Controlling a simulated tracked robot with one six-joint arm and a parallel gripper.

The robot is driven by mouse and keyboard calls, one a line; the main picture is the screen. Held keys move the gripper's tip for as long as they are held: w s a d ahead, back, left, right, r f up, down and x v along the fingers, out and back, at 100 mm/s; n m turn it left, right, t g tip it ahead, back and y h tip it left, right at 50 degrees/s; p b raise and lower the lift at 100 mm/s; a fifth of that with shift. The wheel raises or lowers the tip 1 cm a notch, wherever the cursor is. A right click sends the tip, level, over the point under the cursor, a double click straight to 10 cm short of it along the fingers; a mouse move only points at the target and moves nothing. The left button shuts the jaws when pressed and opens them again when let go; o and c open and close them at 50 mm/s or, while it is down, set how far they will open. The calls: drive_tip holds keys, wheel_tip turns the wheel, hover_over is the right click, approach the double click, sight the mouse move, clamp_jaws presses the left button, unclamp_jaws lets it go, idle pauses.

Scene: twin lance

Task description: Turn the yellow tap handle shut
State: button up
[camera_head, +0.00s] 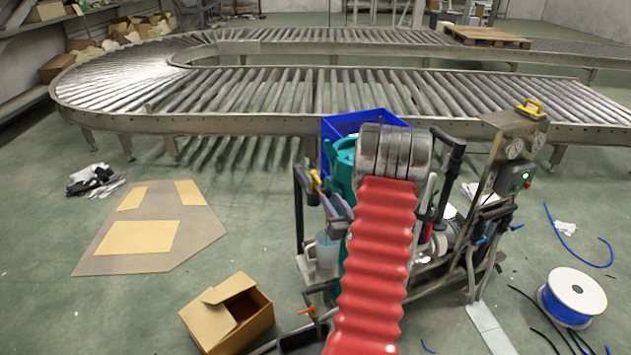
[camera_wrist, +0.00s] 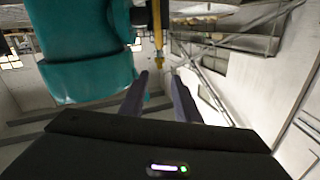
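A small yellow tap handle (camera_head: 317,180) shows at the left side of the pump rig, beside a dark upright pipe. In the wrist view the yellow handle (camera_wrist: 158,32) hangs upright at the top centre, beyond my fingertips. My gripper (camera_wrist: 159,76) has two purple-grey fingers apart, with nothing between them. The handle appears in line with the gap, and the fingers do not appear to touch it. In the head view my gripper (camera_head: 331,194) is close to the handle, partly hidden by my red arm sleeve.
A teal body (camera_wrist: 85,50) fills the upper left of the wrist view, close to the fingers. A blue crate (camera_head: 345,124) stands behind the rig. A second yellow handle (camera_head: 530,108) tops the gauge panel. An open carton (camera_head: 228,312) and a blue cable reel (camera_head: 572,297) lie nearby.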

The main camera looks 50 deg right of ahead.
sight(314, 175)
drive_tip(key=x, duration=1.3)
